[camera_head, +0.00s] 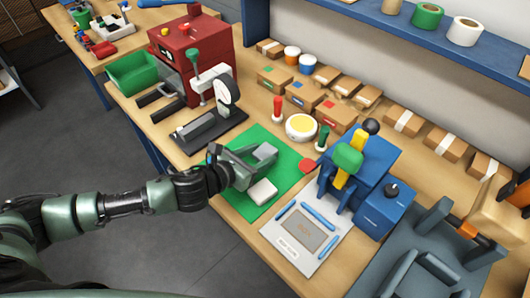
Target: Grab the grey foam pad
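A small pale grey pad (263,192) with rounded corners lies flat on the green mat (285,165) near the front of the bench. I take it for the grey foam pad. My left gripper (258,166) reaches in from the left, low over the mat, just behind and left of the pad. Its fingers look spread, with nothing seen between them. The pad looks apart from the fingers. I do not see my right gripper.
A white tray (274,232) with blue bars and a blue press (372,168) stand to the right. A black-based stand (207,132) and red machine (190,45) are behind left.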

